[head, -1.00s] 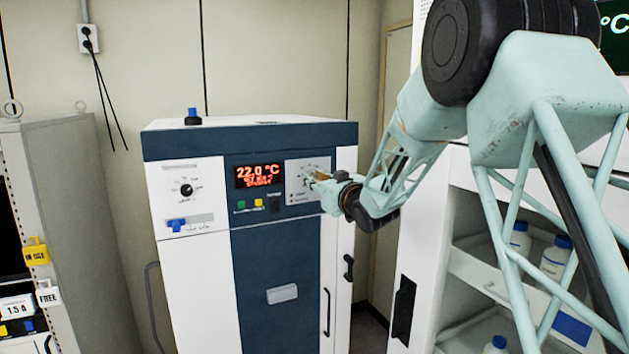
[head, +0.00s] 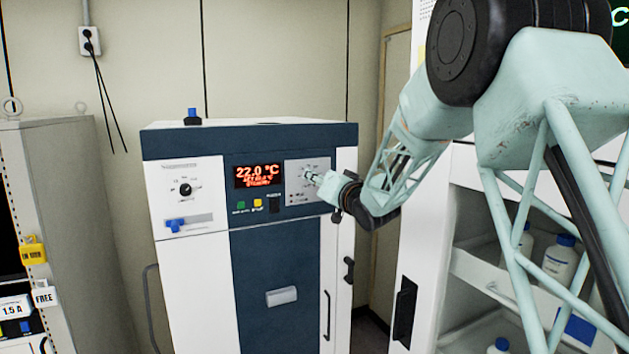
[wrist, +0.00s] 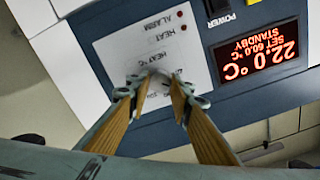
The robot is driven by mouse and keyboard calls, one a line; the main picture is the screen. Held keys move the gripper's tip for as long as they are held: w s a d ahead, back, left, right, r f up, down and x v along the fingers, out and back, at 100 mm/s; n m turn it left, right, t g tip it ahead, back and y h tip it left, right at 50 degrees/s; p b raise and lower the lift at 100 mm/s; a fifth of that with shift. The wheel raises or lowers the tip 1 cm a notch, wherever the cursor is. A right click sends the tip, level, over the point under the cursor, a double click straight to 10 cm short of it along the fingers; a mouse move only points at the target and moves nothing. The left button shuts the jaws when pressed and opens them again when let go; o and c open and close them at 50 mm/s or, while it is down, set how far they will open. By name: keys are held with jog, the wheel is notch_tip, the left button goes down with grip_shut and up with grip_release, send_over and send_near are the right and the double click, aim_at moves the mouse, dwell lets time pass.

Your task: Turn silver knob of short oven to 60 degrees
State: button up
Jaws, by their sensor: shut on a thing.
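The short oven (head: 190,275) is a white and dark blue cabinet. Its red display (head: 258,176) reads 22.0 °C. In the wrist view the display (wrist: 258,52) appears upside down and reads 22.0 °C, SET 60.0 °C, STANDBY. The silver knob (wrist: 158,88) is a small grey shape on the light panel right of the display, mostly hidden by the fingers. My gripper (head: 311,177) is at that panel, shut on the knob; in the wrist view its two fingertips (wrist: 160,91) sit on either side of it.
A black dial (head: 186,189) and a blue handle (head: 175,225) are on the oven's left panel. Green and yellow buttons sit below the display. A grey cabinet (head: 75,190) stands left, and white shelving with bottles (head: 560,262) stands right.

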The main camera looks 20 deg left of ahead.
jog(key=shift+m, duration=0.5)
jog(key=o, duration=0.9)
jog(key=shift+s+d, duration=0.15)
jog(key=v, duration=1.1)
jog(key=shift+s+d, duration=0.2)
